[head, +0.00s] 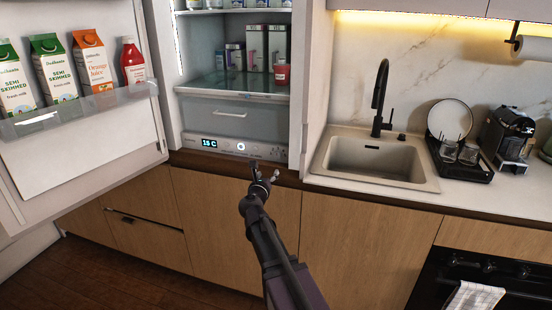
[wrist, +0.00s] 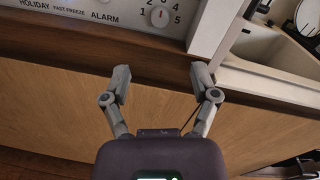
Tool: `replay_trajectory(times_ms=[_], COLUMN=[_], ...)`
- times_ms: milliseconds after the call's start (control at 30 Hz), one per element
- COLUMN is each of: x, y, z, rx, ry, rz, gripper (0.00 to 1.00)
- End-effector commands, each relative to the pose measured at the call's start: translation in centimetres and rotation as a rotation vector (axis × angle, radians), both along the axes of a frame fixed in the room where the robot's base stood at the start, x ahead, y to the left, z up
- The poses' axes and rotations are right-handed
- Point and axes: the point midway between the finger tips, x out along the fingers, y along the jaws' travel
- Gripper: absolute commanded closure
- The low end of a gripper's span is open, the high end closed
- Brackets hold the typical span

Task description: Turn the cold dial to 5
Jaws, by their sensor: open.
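The cold dial (wrist: 159,18) is a small round white knob with a red mark, at the top of the wrist view. The numbers 1, 4 and 5 show around it, with others cut off by the top edge. The red mark seems to point roughly upward, not at the 5 on its lower right. The dial is on the fridge's control panel (head: 225,146), too small to read in the head view. My gripper (head: 264,171) is open and empty, just below and in front of the panel. Its two fingers (wrist: 161,72) are spread below the dial, apart from it.
The fridge door (head: 85,150) stands open at the left, with cartons and a bottle in its rack. A brown ledge (wrist: 60,38) runs below the panel. The sink (head: 375,160) and worktop are at the right. Wooden cupboard fronts (head: 345,235) are below.

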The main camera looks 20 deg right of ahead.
Motion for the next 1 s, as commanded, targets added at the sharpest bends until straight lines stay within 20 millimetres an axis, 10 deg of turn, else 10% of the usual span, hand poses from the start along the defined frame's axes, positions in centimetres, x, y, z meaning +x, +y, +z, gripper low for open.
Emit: replay_trajectory(times_ms=[1000], x=[10.9], y=[-6.7], z=[0.0], rx=[0.001], ry=[-0.001], rz=[0.0], gripper=[0.23])
